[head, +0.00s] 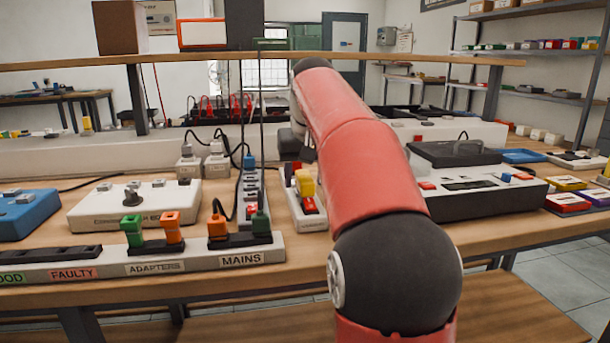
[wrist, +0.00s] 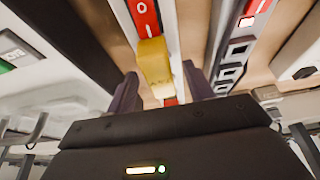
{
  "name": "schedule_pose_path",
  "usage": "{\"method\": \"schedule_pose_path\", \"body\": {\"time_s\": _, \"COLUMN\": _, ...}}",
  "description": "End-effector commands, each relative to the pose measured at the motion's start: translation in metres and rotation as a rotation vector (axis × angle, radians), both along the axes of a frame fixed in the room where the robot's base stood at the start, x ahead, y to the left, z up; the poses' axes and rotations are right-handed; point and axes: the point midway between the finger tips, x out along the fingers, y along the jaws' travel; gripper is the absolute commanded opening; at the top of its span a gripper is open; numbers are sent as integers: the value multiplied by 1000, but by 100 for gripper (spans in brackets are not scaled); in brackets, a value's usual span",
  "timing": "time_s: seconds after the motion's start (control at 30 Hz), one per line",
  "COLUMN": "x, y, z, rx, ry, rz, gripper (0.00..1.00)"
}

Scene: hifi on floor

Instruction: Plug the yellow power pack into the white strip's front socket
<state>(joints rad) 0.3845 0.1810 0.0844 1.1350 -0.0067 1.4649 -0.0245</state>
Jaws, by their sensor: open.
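The yellow power pack (head: 304,183) is a small block at the white strip (head: 313,221), with red switches behind and in front of it. I cannot tell whether it is seated in a socket. In the wrist view the yellow power pack (wrist: 154,67) shows just beyond and between my fingers, over the white strip (wrist: 171,40). My gripper (wrist: 160,76) is open, one dark finger on each side of the pack, with no clear contact. In the head view my red arm hides most of the gripper. The front socket is not clearly visible.
A grey strip (head: 247,190) with blue and green plugs stands close left of the white strip. A MAINS rack (head: 240,259) with green and orange adapters lies front left. A white instrument (head: 480,194) stands right. A white box (head: 135,203) stands left.

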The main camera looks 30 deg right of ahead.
Motion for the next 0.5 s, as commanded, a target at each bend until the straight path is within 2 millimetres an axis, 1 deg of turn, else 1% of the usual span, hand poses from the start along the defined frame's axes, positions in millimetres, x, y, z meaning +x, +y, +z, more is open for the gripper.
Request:
{"method": "schedule_pose_path", "body": {"time_s": 0.07, "x": 0, "y": 0, "z": 1, "rx": 0, "ry": 0, "rz": 0, "gripper": 52}}
{"method": "schedule_pose_path", "body": {"time_s": 0.17, "x": -2, "y": 1, "z": 8, "rx": 0, "ry": -1, "rz": 0, "gripper": 52}}
{"method": "schedule_pose_path", "body": {"time_s": 0.4, "x": -15, "y": 5, "z": 47, "rx": -1, "ry": -3, "rz": 0, "gripper": 52}}
{"method": "schedule_pose_path", "body": {"time_s": 0.5, "x": -20, "y": 6, "z": 60, "rx": -1, "ry": -2, "rz": 1, "gripper": 52}}
